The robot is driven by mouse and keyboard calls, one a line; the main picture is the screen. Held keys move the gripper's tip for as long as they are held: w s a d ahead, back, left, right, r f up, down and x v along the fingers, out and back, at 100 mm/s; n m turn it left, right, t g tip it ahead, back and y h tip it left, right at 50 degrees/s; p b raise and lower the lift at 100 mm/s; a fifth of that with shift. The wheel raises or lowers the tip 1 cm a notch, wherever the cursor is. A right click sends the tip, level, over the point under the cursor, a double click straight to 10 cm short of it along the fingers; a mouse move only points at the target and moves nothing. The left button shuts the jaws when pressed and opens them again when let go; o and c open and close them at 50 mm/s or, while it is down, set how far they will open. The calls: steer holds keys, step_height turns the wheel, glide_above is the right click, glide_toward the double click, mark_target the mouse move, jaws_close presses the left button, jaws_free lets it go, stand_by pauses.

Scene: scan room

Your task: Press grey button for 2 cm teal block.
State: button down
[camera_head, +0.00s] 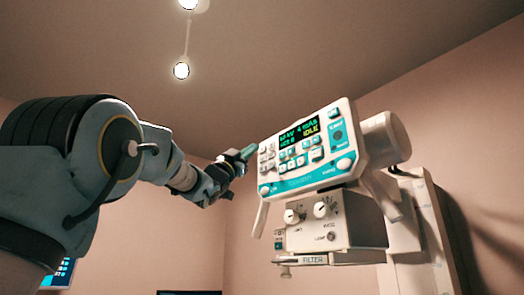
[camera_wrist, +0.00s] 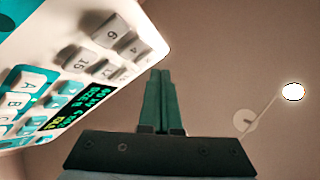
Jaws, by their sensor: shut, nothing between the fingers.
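The white control panel (camera_head: 330,178) with teal areas hangs in the middle of the head view. Its grey buttons (camera_head: 266,156) form a small group at its left end. In the wrist view the panel fills the upper left, and grey buttons marked 6 (camera_wrist: 112,30), 4 (camera_wrist: 133,48) and 15 (camera_wrist: 80,62) show. I cannot read a grey button marked 2 or pick out a separate teal block. My gripper (camera_head: 254,148) is shut and empty, its green fingers close to the panel's left end. In the wrist view the fingertips (camera_wrist: 160,72) show beside the panel's edge; contact cannot be told.
The panel's display (camera_head: 299,131) is lit with green and yellow text. Below hangs a box with knobs (camera_head: 321,209) and a part marked FILTER (camera_head: 313,260). A mount and wall column (camera_head: 415,235) stand right.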

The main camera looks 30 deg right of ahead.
stand_by(0.6)
steer(key=shift+d, duration=0.4)
steer(key=shift+w+d, duration=0.15)
steer(key=shift+d, duration=0.25)
stand_by(0.5)
steer(key=shift+a, duration=0.1)
steer(key=shift+a+b, duration=0.55)
steer(key=shift+a, duration=0.15)
steer(key=a+b, duration=0.1)
steer(key=a, duration=0.1)
steer(key=s+a+b, duration=0.1)
steer(key=a, duration=0.2)
steer(key=shift+s, duration=0.15)
stand_by(0.4)
